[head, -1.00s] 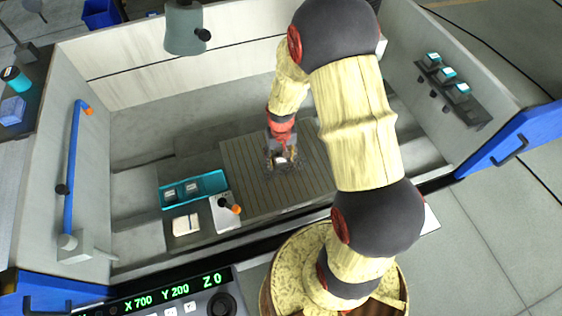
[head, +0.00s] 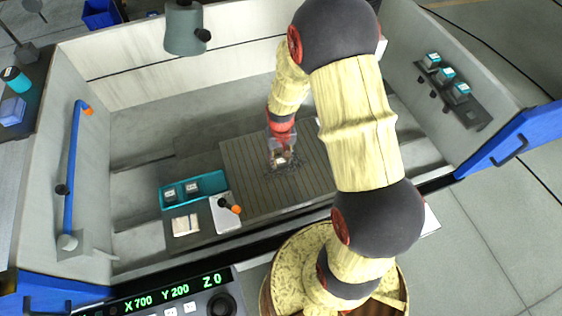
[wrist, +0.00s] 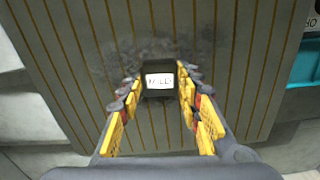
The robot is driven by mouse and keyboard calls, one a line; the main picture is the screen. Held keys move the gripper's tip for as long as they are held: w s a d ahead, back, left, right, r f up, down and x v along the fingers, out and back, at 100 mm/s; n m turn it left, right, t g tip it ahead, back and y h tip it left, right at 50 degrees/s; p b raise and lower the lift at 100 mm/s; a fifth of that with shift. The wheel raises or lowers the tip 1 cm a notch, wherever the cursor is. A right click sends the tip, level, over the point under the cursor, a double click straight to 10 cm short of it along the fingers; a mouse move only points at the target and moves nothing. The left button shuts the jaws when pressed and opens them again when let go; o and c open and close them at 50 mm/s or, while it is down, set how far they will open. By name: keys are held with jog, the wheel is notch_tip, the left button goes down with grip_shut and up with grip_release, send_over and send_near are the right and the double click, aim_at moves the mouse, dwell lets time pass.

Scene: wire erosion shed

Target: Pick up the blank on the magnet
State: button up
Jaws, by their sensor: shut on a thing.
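The blank (wrist: 159,80) is a small dark block with a white lettered label on top. In the wrist view it sits between the tips of my gripper (wrist: 159,92), which is shut on it. The magnet (wrist: 100,35) is a grey slab with thin brown stripes, lying under the blank; a dark smudge surrounds the spot. I cannot tell whether the blank still touches the slab. In the head view my gripper (head: 282,160) is over the middle of the magnet (head: 240,185), and the blank's pale label shows between the fingers.
A teal tray (head: 215,183) with two dark labelled blocks stands left of the magnet. Near it are a grey plate (head: 222,222) with an orange-knobbed lever and a pale pad (head: 186,225). Tank walls surround the area; a grey-green head (head: 184,30) hangs at the back.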

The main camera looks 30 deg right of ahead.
aim_at(281, 160)
grip_shut()
jog(key=shift+w+r, duration=0.1)
jog(key=shift+r, duration=0.45)
notch_tip(281, 160, up, 2)
jog(key=shift+r, duration=0.1)
jog(key=s+a+r+p, duration=0.1)
jog(key=s+a+r, duration=0.7)
jog(key=s, duration=0.3)
jog(key=shift+s+r+p, duration=0.25)
jog(key=shift+r+p, duration=0.05)
jog(key=shift+r, duration=0.55)
